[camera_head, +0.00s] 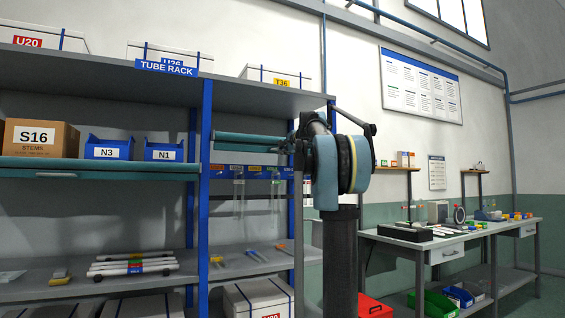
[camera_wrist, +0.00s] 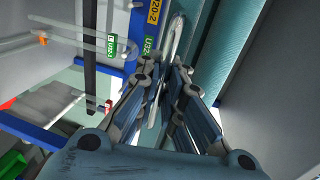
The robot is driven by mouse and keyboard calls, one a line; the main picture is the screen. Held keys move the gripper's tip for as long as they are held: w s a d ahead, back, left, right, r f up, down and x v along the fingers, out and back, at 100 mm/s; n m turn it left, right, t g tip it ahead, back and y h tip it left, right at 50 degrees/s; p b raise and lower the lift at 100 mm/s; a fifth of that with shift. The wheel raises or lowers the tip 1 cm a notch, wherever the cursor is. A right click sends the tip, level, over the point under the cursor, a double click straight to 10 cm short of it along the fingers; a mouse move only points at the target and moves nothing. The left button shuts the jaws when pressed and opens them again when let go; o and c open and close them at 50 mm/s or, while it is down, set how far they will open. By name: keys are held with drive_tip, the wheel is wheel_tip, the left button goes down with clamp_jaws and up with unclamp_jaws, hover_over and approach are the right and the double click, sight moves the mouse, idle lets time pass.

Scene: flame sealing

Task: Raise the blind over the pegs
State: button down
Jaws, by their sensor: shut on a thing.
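The blind is a teal roll with a bar (camera_head: 250,138) across the right bay of the tube rack, gathered above the peg strip (camera_head: 250,168). The pegs carry hanging clear tubes (camera_head: 239,190) and show uncovered below the blind. My gripper (camera_wrist: 163,82) is shut on a pale pull handle (camera_wrist: 176,38) at the blind's edge. In the head view my arm hides the fingers and the blind's right end.
The rack's blue upright (camera_head: 205,200) stands left of the peg bay. A lower shelf (camera_head: 225,268) holds small tools. Blue bins (camera_head: 108,148) and a box marked S16 (camera_head: 41,139) sit to the left. A workbench (camera_head: 455,236) stands at the right.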

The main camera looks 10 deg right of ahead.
drive_tip(key=shift+r, duration=0.1)
drive_tip(key=c, duration=1.7)
unclamp_jaws()
drive_tip(key=shift+s, duration=0.1)
drive_tip(key=v, duration=1.1)
drive_tip(key=shift+s+d+r, duration=0.1)
drive_tip(key=shift+s+d, duration=0.1)
drive_tip(key=shift+s, duration=0.15)
